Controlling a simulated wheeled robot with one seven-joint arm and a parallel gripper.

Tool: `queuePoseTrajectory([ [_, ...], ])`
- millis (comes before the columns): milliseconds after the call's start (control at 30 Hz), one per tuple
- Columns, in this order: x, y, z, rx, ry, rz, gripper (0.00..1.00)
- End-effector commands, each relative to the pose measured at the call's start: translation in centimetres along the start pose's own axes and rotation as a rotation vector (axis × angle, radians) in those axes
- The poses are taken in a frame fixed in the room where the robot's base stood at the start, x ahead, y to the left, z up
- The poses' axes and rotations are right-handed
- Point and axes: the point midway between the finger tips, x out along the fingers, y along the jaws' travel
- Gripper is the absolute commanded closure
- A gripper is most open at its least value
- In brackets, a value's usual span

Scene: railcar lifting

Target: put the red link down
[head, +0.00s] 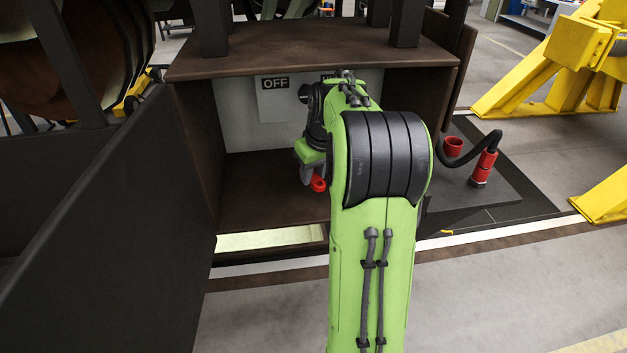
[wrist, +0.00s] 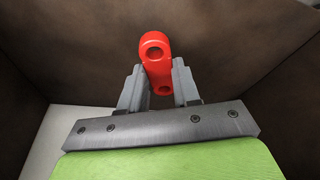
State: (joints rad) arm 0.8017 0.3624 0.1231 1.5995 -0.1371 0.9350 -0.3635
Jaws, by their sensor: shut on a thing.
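The red link (wrist: 155,62) is a short bar with a round hole at each end. My gripper (wrist: 158,84) is shut on it in the wrist view, with one grey finger on each side. The link's far end sticks out beyond the fingertips, towards a brown surface. In the head view the red link (head: 318,183) shows as a small red piece below my gripper (head: 312,168), inside the open brown box (head: 195,140). It appears to be above the box floor; the exact gap cannot be told. My arm hides the right part of the box.
A panel marked OFF (head: 275,100) is at the back of the box. A dark wall (head: 90,190) stands close on the left. A red cup (head: 453,147) and a red cylinder (head: 484,168) with a black hose are to the right. Yellow stands (head: 560,85) are further right.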

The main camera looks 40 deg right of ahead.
Motion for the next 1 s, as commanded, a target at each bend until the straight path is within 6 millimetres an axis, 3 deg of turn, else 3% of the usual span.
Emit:
queuePoseTrajectory([
  [167, 3.4, -0.1, 1.1, 0.0, -0.004, -0.001, 1.0],
  [500, 3.7, -0.1, 1.2, -0.001, -0.001, 0.0, 1.0],
  [533, 3.7, -0.1, 1.2, 0.0, -0.002, 0.0, 0.66],
  [667, 3.6, -0.1, 1.2, -0.001, -0.002, -0.001, 0.46],
  [1000, 3.1, -0.1, 1.1, -0.001, -0.001, 0.0, 0.43],
])
